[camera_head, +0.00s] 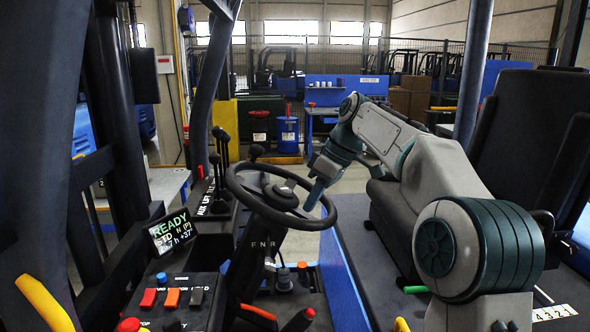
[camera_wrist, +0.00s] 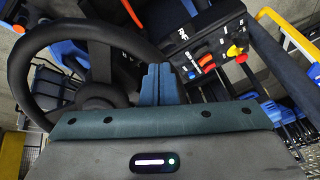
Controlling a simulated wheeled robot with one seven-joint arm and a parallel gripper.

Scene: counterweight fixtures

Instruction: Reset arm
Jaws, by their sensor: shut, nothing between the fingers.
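My arm (camera_head: 410,150) reaches from the lower right of the head view up to a bent elbow and then down toward the steering wheel (camera_head: 240,190). My gripper (camera_head: 314,198) has blue fingers that point down beside the right rim of the wheel. In the wrist view the gripper's fingers (camera_wrist: 158,75) are together with nothing between them. The steering wheel (camera_wrist: 12,75) fills the left of that view, next to the fingers. I cannot tell whether the fingers touch the rim.
A control panel (camera_head: 205,285) with coloured buttons, a READY display (camera_head: 172,230) and black levers (camera_head: 221,150) stand left of the wheel. A black seat (camera_head: 505,125) is behind my arm. Dark cab posts (camera_head: 118,120) stand at left.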

